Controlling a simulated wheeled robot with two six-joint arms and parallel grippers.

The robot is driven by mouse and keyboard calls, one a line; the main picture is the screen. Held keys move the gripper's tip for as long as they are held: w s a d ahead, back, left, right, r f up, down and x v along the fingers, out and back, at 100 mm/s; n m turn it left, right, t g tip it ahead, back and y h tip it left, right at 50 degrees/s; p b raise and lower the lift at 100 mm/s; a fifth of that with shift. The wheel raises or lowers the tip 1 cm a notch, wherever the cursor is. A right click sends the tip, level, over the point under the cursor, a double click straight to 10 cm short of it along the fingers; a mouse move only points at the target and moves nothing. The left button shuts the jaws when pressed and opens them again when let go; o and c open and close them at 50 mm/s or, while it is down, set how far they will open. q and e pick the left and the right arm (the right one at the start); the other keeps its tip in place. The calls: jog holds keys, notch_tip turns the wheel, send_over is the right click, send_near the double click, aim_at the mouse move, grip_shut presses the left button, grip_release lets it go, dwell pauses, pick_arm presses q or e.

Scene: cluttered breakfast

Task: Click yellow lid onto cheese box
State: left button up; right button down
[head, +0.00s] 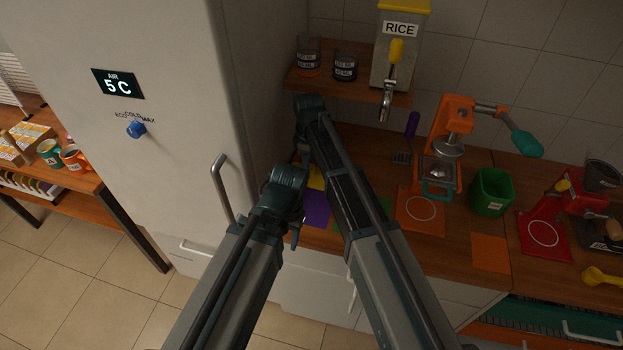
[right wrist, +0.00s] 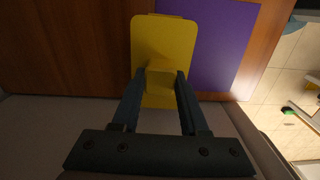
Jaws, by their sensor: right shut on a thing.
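The yellow lid (right wrist: 163,45) is a flat plate with rounded corners and a raised block in the right wrist view. My right gripper (right wrist: 161,80) is shut on that block. In the head view a yellow patch (head: 316,178) shows between my arms, mostly hidden. No cheese box can be made out; whether one lies under the lid is hidden. My left gripper (head: 295,233) hangs near the counter's front edge beside the purple mat (head: 317,207); its jaws are too small and dark to read.
The fridge (head: 150,120) stands close on the left. A shelf (head: 340,85) with two jars and a rice dispenser (head: 398,55) is above the counter. An orange press (head: 452,140), a green bin (head: 491,192) and a red device (head: 560,210) stand to the right.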

jog(key=shift+r+p, duration=0.3)
jog(key=shift+r, duration=0.25)
jog(key=s+d+r+m+p, duration=0.1)
jog(key=s+d+m, duration=0.2)
jog(key=d+m, duration=0.2)
jog(key=s+d+r+m+p, duration=0.1)
jog(key=s+d+m, duration=0.3)
jog(key=m, duration=0.3)
jog(key=s+d+r+m+p, duration=0.1)
jog(key=s+d+m, duration=0.3)
jog(key=d, duration=0.3)
jog(key=shift+s+d+r+m+p, duration=0.1)
jog(key=shift+r+m+p, duration=0.2)
jog(key=shift+m, duration=0.6)
jog(key=shift+f+b, duration=0.75)
jog(key=shift+f, duration=0.05)
jog(key=shift+f+b, duration=0.75)
jog(key=shift+b, duration=0.05)
